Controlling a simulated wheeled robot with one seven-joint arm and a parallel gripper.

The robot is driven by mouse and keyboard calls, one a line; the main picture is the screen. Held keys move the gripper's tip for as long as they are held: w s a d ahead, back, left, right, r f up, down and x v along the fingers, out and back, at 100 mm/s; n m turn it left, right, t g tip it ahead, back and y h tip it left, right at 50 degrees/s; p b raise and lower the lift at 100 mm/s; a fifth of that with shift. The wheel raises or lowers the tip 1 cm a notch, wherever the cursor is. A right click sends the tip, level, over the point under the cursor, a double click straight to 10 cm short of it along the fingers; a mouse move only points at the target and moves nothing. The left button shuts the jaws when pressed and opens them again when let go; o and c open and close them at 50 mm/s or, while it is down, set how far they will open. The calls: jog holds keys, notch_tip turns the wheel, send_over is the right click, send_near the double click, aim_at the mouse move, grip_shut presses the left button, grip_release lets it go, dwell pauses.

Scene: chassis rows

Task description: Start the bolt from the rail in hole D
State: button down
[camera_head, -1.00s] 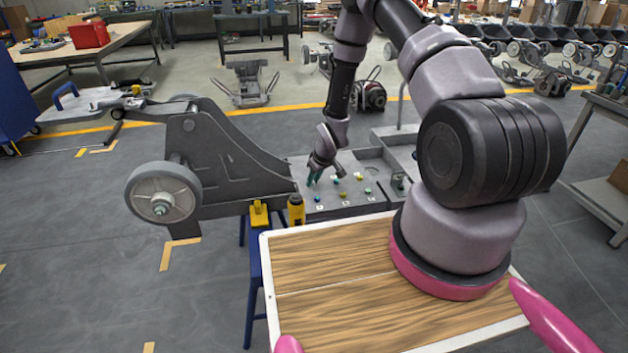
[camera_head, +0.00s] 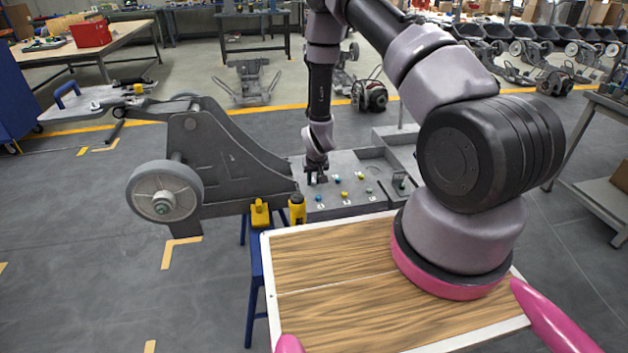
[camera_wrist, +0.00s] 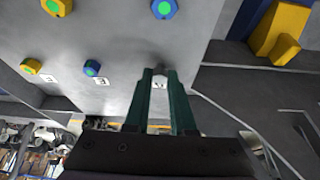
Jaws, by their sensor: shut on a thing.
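My gripper (camera_head: 317,180) is at the back left of a grey panel (camera_head: 347,209) that bears coloured hexagonal heads. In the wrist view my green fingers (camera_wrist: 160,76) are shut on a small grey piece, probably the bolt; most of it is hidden. The tips are close to the panel beside a white label; I cannot tell if they touch it. A blue head (camera_wrist: 163,9) and another blue head (camera_wrist: 92,68) are near the fingers. A yellow head (camera_wrist: 31,66) and another yellow head (camera_wrist: 56,6) are farther left. I cannot read which hole is D.
A dark chassis side plate (camera_head: 215,160) with a grey wheel (camera_head: 165,193) stands left of the panel. The wooden tabletop (camera_head: 350,290) before me is clear.

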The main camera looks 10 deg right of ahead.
jog(key=c, duration=0.7)
grip_release()
jog(key=v, duration=1)
jog(key=shift+s+r, duration=0.15)
jog(key=shift+r, duration=0.2)
